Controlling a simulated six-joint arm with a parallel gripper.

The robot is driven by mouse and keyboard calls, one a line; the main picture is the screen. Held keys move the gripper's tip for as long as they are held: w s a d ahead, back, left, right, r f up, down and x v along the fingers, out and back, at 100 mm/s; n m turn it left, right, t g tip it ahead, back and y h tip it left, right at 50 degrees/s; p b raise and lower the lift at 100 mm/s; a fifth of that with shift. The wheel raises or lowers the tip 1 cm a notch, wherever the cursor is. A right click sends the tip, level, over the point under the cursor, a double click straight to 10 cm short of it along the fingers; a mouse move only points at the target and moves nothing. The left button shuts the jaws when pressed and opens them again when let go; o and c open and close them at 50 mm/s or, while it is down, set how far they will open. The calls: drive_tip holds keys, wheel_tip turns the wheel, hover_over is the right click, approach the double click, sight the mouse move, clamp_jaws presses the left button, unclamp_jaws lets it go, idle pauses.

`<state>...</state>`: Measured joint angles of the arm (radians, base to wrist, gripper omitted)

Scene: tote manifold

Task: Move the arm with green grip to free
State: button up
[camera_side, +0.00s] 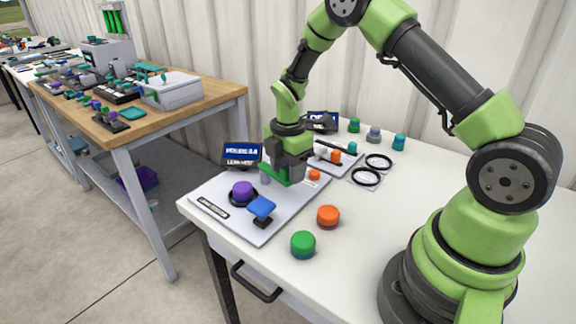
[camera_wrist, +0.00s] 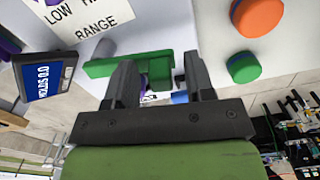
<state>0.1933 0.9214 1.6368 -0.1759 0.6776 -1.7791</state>
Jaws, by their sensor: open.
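The green grip (camera_wrist: 159,72) shows between my fingers in the wrist view, with a green bar (camera_wrist: 105,67) running left behind one finger. In the side view a green piece (camera_side: 268,171) shows at the left of my gripper (camera_side: 287,172), low over the far part of a pale panel (camera_side: 245,228). My gripper is open, with its fingers (camera_wrist: 160,82) on either side of the grip. Contact cannot be told. The arm's pivot is mostly hidden by my gripper. No label reading "free" can be made out.
A purple knob (camera_side: 242,191) and a blue paddle (camera_side: 262,207) stand on the panel near my gripper. Orange (camera_side: 328,216) and green (camera_side: 303,245) knobs stand right of it. A display (camera_side: 242,155) is behind, and black rings (camera_side: 367,176) lie right.

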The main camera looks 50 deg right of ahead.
wheel_tip(320, 180, up, 10)
drive_tip(key=shift+f, duration=0.1)
idle(0.4)
drive_tip(key=shift+r, duration=0.2)
drive_tip(key=s+a+r+m+t, duration=0.2)
drive_tip(key=s+r+m, duration=0.15)
drive_tip(key=r, duration=0.25)
drive_tip(key=s+a+r+m+t, duration=0.1)
drive_tip(key=s+a+r+m, duration=0.2)
drive_tip(key=r+m, duration=0.2)
drive_tip(key=s+a+r+m+t+y, duration=0.1)
drive_tip(key=s+a+m+t, duration=0.1)
drive_tip(key=s+m, duration=0.4)
drive_tip(key=s+a+r+m+t+y, duration=0.1)
drive_tip(key=s+a+r+m+t, duration=0.1)
drive_tip(key=s+m, duration=0.3)
drive_tip(key=s, duration=0.2)
drive_tip(key=shift+s+a+r+m, duration=0.2)
drive_tip(key=shift+s+a+m, duration=0.1)
drive_tip(key=shift+s+m, duration=0.05)
